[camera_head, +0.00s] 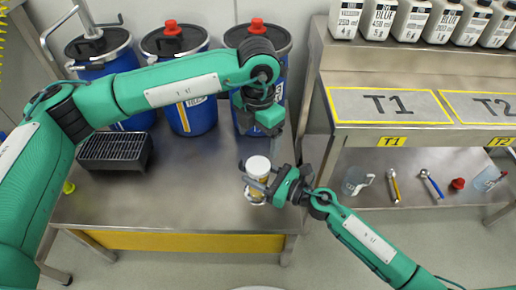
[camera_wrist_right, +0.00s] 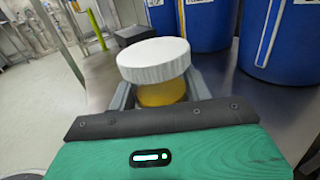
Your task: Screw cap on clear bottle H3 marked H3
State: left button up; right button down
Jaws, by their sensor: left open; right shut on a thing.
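The bottle (camera_head: 264,186) has amber-yellow contents and a wide white ribbed cap (camera_head: 258,164) on its top. The right wrist view shows the cap (camera_wrist_right: 154,60) over the yellow body (camera_wrist_right: 162,93); no H3 marking is readable. My right gripper (camera_head: 256,185) is shut on the bottle's body from the right, below the cap, with a finger on each side. I cannot tell whether the bottle touches the bench. My left gripper (camera_head: 262,124) is open and empty, pointing down above and behind the cap, apart from it; its fingertips are hard to make out.
Blue drums (camera_head: 190,105) with red or black fittings stand along the back of the steel bench (camera_head: 190,205). A black grated box (camera_head: 114,150) sits at left. On the right, a shelf unit holds white canisters (camera_head: 378,18), marked areas T1 (camera_head: 388,105) and T2, and tools below.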

pick_arm(q)
jog(key=shift+r, duration=1)
jog(key=shift+r, duration=0.1)
